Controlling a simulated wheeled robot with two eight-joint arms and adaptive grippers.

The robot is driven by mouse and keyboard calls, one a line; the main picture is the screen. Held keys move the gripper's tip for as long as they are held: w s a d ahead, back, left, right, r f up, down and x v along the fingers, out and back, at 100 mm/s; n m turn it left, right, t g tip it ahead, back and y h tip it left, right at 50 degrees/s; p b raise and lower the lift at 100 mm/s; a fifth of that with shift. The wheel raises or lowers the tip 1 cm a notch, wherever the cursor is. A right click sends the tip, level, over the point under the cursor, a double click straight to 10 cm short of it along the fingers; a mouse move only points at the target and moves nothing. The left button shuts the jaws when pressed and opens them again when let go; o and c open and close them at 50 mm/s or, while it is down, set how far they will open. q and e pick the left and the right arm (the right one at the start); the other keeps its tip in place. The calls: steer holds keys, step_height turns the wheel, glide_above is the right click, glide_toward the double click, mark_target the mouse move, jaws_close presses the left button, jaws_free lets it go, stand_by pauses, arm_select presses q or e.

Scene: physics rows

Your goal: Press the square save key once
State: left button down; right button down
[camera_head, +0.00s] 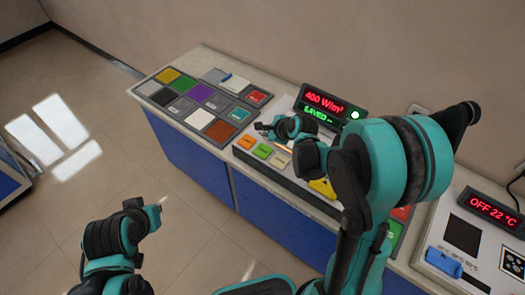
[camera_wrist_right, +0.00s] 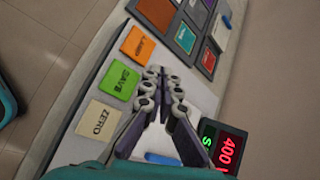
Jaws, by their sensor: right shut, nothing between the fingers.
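The square green SAVE key (camera_wrist_right: 120,80) lies between an orange key (camera_wrist_right: 138,47) and a cream ZERO key (camera_wrist_right: 98,120) on a pale panel. In the head view the green key (camera_head: 262,151) is in the same row near the panel's front edge. My right gripper (camera_head: 263,128) is shut and empty over the panel, behind the keys. In the right wrist view its fingertips (camera_wrist_right: 160,72) appear beside the SAVE key, apart from it in the picture; their height is unclear. The display (camera_head: 320,108) reads 400 W/m² and green "SAVED --".
A board of coloured square tiles (camera_head: 183,87) lies left of the panel. A yellow piece (camera_head: 322,188) is partly hidden by my right arm. A unit with an "OFF 22 °C" display (camera_head: 493,208) stands at right. The floor in front is clear.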

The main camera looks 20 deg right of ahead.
mark_target(264, 152)
step_height(264, 152, down, 8)
steer(key=b, duration=0.6)
steer(key=shift+r, duration=0.2)
steer(key=shift+f+b, duration=0.3)
steer(key=shift+f, duration=0.1)
stand_by(0.6)
steer(key=shift+f+b, duration=0.45)
steer(key=shift+b, duration=0.05)
steer(key=shift+f+b, duration=0.45)
stand_by(0.5)
steer(key=shift+r, duration=0.1)
steer(key=shift+r+p, duration=0.7)
steer(key=shift+r, duration=0.1)
